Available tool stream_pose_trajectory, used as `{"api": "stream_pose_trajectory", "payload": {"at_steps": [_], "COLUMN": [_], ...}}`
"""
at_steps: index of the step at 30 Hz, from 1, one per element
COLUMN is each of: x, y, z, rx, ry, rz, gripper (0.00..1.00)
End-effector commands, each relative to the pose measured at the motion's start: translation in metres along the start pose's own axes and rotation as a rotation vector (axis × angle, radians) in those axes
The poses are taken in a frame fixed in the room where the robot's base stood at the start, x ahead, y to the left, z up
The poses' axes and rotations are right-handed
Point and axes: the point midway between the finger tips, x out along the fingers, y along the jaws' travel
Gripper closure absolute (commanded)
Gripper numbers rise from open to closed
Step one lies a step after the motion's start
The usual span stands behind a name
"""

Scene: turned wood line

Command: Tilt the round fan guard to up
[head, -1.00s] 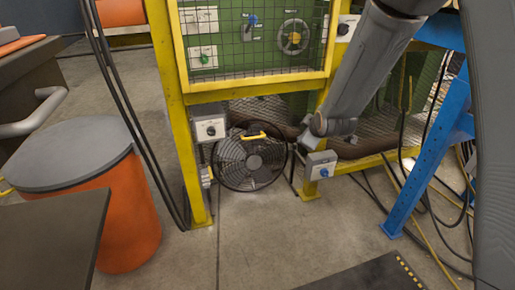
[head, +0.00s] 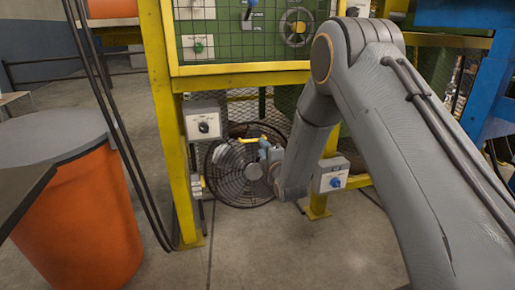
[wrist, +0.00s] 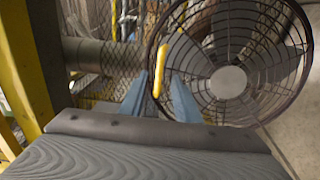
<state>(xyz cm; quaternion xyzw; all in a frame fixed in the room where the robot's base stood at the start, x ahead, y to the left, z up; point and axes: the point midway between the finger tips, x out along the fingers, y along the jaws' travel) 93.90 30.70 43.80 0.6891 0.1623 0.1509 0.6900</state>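The round fan guard (head: 233,188) is a dark wire cage with a grey hub, low on the floor behind the yellow frame. A yellow handle (head: 250,138) is at its top in the head view. In the wrist view the guard (wrist: 230,82) fills the right side and its yellow handle (wrist: 161,70) stands upright in the picture. My gripper (wrist: 160,82) has its two blue fingers apart, one on each side of the handle's lower part. I cannot tell whether they touch it. In the head view my gripper (head: 268,152) is small beside the handle, partly hidden by my wrist.
A yellow post (head: 178,140) and a grey switch box (head: 203,119) stand left of the fan. Another box with a blue knob (head: 332,176) is to its right, close to my arm. An orange bin (head: 85,215) stands at the left. The floor in front is open.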

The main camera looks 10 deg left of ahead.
Motion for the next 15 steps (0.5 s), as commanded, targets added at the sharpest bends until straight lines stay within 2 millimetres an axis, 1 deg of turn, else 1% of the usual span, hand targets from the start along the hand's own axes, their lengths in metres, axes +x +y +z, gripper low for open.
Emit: {"api": "stream_pose_trajectory", "payload": {"at_steps": [5, 12, 15], "x": [0.017, 0.054, 0.066], "y": [-0.001, -0.002, -0.002], "z": [0.000, 0.000, 0.000], "rx": [-0.004, -0.003, -0.003], "ry": [0.001, 0.001, 0.001], "rz": [0.008, 0.007, 0.006], "gripper": [0.71, 0.71, 0.71]}}
